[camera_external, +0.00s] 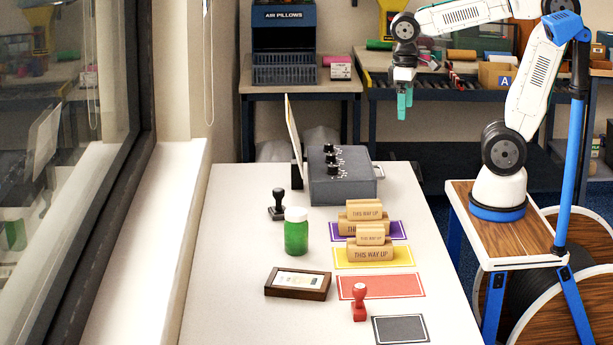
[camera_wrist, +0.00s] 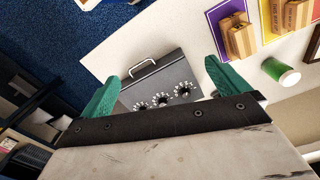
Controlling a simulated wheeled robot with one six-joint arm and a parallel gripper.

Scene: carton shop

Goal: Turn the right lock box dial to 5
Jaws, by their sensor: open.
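The grey lock box (camera_external: 342,186) stands on the white table, its top carrying a row of three black dials (camera_external: 332,158) with white markings. The box also shows in the wrist view (camera_wrist: 163,77), with a metal handle on its side and the dials (camera_wrist: 161,99) nearest my gripper. The dial at the right of that row (camera_wrist: 184,92) is in clear view, but its numbers and pointer are too small to read. My gripper (camera_external: 405,104) has green fingers pointing down. It is open and empty, high up and to the right of the box, touching nothing.
A white panel (camera_external: 293,128) stands upright at the box's left. A black stamp (camera_external: 278,204), green bottle (camera_external: 296,236), wooden blocks (camera_external: 365,230) on coloured mats, framed card (camera_external: 298,283) and red stamp (camera_external: 359,302) lie nearer. The space directly above the box looks free.

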